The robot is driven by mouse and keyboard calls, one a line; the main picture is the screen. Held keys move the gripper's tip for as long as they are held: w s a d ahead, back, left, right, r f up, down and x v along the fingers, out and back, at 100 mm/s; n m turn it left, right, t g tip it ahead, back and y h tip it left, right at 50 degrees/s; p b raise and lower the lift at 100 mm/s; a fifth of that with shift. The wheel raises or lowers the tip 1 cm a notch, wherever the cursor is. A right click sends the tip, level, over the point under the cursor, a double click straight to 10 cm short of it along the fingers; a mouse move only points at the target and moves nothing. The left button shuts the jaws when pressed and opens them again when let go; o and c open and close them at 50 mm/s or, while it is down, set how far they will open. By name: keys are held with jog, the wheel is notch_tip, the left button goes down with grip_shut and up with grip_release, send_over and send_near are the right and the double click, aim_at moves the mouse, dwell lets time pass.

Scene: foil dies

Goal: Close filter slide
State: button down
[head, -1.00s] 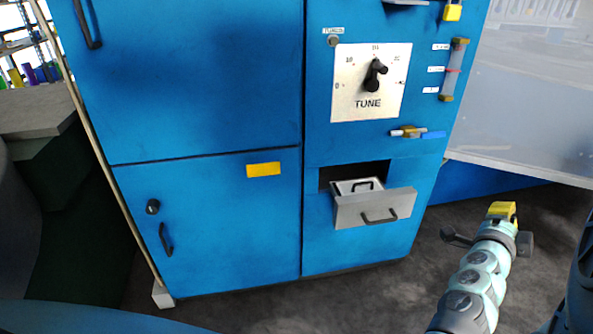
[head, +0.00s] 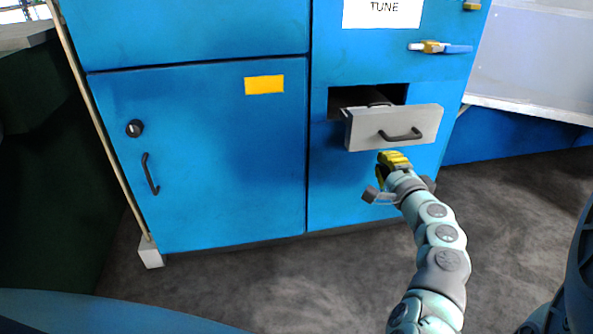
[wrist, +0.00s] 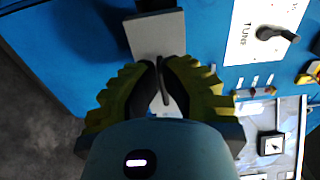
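The filter slide (head: 364,133) is a grey drawer with a black bar handle (head: 402,135). It stands pulled out of a dark slot (head: 343,98) in the blue cabinet. A second dark handle shows just behind its front panel. My gripper (head: 388,156), with yellow fingers, is just below and in front of the drawer front. In the wrist view the ribbed fingers (wrist: 160,66) are nearly together, and the grey drawer (wrist: 158,36) lies beyond them. A dark strip shows between the fingers, perhaps the handle. I see no firm grip, and contact cannot be told.
The blue cabinet door (head: 215,160) with a yellow label is left of the slide. A yellow and blue fitting (head: 440,47) sticks out above it. A pale panel (head: 535,60) stands at the right. The dark floor (head: 520,200) in front is clear.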

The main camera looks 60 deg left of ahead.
aim_at(358, 131)
jog(key=b+x, duration=0.5)
jog(key=x, duration=0.8)
jog(key=shift+s+a+f, duration=0.1)
jog(key=shift+s+a, duration=0.05)
jog(key=shift+w+a, duration=0.25)
jog(key=shift+a, duration=0.1)
jog(key=shift+a+b, duration=0.1)
jog(key=shift+b, duration=0.45)
